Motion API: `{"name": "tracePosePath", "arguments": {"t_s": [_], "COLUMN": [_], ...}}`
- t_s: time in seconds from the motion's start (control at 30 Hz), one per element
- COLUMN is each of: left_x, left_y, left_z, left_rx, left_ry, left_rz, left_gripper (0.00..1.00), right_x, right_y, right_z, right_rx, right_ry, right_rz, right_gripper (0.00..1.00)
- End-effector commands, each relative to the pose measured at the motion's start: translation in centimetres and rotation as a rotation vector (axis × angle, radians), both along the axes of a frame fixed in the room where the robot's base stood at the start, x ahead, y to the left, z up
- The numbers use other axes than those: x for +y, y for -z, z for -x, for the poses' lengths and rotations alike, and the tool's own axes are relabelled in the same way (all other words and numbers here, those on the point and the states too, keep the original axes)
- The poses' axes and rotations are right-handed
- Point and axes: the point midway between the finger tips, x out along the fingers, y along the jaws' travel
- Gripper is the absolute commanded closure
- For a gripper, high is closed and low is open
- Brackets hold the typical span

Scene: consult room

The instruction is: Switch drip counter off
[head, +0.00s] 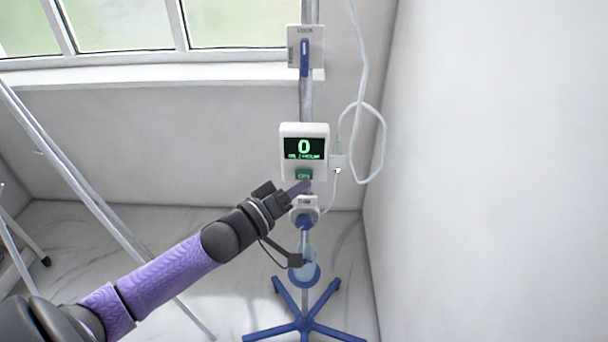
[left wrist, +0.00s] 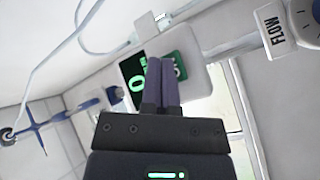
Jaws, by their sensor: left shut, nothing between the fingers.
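The drip counter (head: 304,131) is a white box on a pole, with a dark screen showing a green 0 and a green button (head: 304,175) below it that reads ON. My left gripper (head: 305,186) is shut and empty, its fingertips just below or at the button; I cannot tell whether they touch it. In the left wrist view the counter (left wrist: 195,88) lies beyond my shut fingers (left wrist: 161,62), which partly cover the screen and the green button (left wrist: 181,66). My right gripper is not in view.
The pole carries a box with a blue lever (head: 304,58) above and a FLOW unit (head: 305,204) below. A white tube (head: 381,150) loops right of the counter. The blue wheeled base (head: 303,325) stands on the floor. A white wall (head: 490,170) is to the right.

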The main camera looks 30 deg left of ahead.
Motion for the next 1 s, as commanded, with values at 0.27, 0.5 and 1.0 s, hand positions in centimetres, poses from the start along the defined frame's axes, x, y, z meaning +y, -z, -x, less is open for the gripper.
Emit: {"name": "tracePosePath", "arguments": {"t_s": [0.27, 0.5, 1.0], "left_x": [0.0, 0.22, 0.47], "left_y": [0.0, -0.01, -0.01], "left_z": [0.0, -0.34, -0.77], "left_rx": [0.0, 0.0, 0.0], "left_ry": [0.0, 0.0, 0.0], "left_rz": [0.0, 0.0, 0.0], "left_gripper": [1.0, 1.0, 1.0], "right_x": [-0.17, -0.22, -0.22], "right_y": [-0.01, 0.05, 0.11], "right_z": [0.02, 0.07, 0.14], "right_rx": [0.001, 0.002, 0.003], "right_ry": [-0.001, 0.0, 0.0], "right_rz": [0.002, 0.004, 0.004], "right_gripper": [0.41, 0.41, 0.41]}}
